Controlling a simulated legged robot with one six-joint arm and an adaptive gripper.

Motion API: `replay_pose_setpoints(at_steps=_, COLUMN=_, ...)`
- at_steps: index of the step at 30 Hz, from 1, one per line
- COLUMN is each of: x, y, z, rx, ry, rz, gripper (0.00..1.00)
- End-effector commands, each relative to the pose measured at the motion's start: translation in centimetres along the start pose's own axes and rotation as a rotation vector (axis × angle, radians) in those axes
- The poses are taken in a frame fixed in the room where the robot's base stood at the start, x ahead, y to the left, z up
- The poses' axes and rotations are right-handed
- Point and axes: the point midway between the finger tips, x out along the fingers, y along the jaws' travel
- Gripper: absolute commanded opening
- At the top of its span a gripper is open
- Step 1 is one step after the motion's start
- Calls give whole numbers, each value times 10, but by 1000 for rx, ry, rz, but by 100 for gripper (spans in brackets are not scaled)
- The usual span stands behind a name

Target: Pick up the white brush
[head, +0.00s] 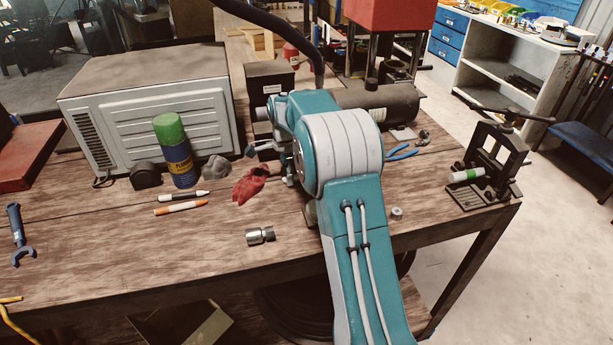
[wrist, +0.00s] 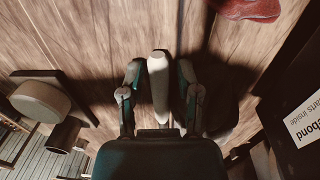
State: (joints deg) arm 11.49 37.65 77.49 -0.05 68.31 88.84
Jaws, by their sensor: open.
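The white brush appears to be the long pale object (wrist: 158,78) in the middle of the wrist view, lying between my gripper's fingers. Its lower end runs down toward the palm. My gripper (wrist: 162,72) is open, with one finger on each side of it; a narrow gap shows on both sides, and I see no firm grip. In the head view my arm covers this spot, so I cannot make out the brush there.
A red cloth (head: 250,184) lies left of the arm and shows in the wrist view (wrist: 246,8). A black labelled box (head: 270,82) stands behind. Markers (head: 181,208), a spray can (head: 175,155) and a metal fitting (head: 260,236) are on the wooden bench.

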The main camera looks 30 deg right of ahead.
Motion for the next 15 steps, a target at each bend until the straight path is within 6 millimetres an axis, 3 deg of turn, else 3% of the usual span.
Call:
replay_pose_setpoints(at_steps=6, x=1, y=0, z=0, rx=0, ry=1, rz=-1, gripper=44)
replay_pose_setpoints(at_steps=9, x=0, y=0, z=0, rx=0, ry=1, rz=-1, gripper=0)
replay_pose_setpoints(at_steps=15, x=0, y=0, z=0, rx=0, ry=0, rz=-1, gripper=0)
